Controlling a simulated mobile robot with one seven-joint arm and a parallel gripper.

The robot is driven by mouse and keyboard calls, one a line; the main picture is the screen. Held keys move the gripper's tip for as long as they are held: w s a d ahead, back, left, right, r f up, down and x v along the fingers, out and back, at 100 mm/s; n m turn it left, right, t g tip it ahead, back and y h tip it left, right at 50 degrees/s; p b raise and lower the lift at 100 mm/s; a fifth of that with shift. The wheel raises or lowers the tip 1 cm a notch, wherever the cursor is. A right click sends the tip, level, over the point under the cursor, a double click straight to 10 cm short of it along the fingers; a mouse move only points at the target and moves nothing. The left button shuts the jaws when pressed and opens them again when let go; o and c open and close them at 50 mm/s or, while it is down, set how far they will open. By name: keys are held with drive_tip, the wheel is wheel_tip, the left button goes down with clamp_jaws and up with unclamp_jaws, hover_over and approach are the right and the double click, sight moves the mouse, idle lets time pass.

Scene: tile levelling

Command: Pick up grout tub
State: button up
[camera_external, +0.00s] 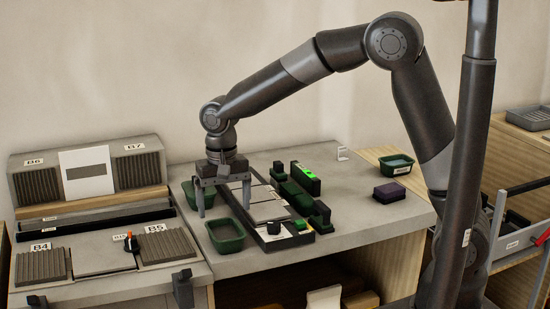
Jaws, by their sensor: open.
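Three green tubs are in view, and I cannot tell which is the grout tub. One green tub (226,236) stands at the front left of the grey worktop, just below my gripper in the picture. A second green tub (188,195) is behind my gripper's left finger and partly hidden. A third green tub (397,165) with a pale label stands at the back right. My gripper (223,211) points down with its fingers apart and nothing visible between them. I cannot tell its exact height over the worktop.
A dark tray (324,229) with pale tiles lies right of my gripper. Dark green blocks and a level with a bright green patch (306,177) stand beside it.

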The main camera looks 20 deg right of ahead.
sight(225, 229)
drive_tip(key=shift+s+f, duration=0.15)
drive_tip(key=shift+f, duration=3.45)
drive_tip(key=shift+c, duration=0.4)
drive_tip(key=c, duration=1.1)
drive_tip(key=shift+r, duration=0.1)
drive_tip(key=shift+c, duration=0.2)
